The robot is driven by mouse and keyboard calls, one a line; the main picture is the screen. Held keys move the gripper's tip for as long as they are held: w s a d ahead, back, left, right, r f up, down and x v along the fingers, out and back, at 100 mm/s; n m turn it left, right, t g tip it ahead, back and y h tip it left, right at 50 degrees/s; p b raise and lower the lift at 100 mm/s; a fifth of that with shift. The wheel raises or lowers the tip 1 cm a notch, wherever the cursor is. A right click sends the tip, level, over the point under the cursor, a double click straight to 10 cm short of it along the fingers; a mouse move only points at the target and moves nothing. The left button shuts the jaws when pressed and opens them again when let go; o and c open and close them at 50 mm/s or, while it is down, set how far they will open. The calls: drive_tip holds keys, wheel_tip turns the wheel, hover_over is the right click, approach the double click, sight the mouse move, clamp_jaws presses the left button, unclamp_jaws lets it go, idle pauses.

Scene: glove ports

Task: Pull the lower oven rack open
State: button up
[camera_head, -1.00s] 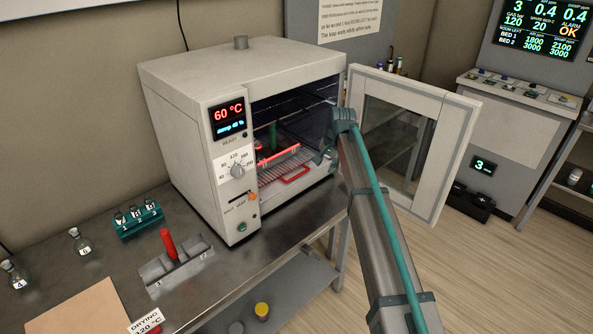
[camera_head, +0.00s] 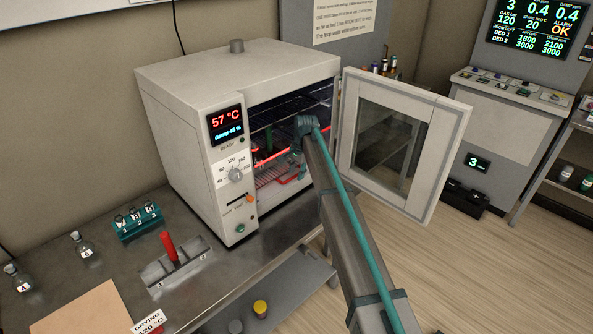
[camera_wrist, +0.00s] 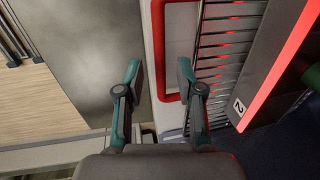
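The white oven (camera_head: 190,110) stands on the bench with its glass door (camera_head: 392,140) swung wide open to the right. The lower rack (camera_head: 272,176) is a wire grid inside it, and the arm partly hides it. In the wrist view the rack's wires (camera_wrist: 212,60) run beside its red loop handle (camera_wrist: 157,50). My gripper (camera_wrist: 159,68) is open, and the handle's outer bar lies between its two fingers in that view. I cannot tell whether either finger touches the bar. In the head view the gripper end is mostly hidden at the oven mouth.
A holder numbered 2 with a red-glowing edge (camera_wrist: 283,60) sits over the rack. On the bench are a grey holder with a red rod (camera_head: 169,246), a teal vial rack (camera_head: 137,222) and flasks (camera_head: 83,245).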

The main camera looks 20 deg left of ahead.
drive_tip(key=shift+f, duration=0.25)
clamp_jaws()
idle(0.3)
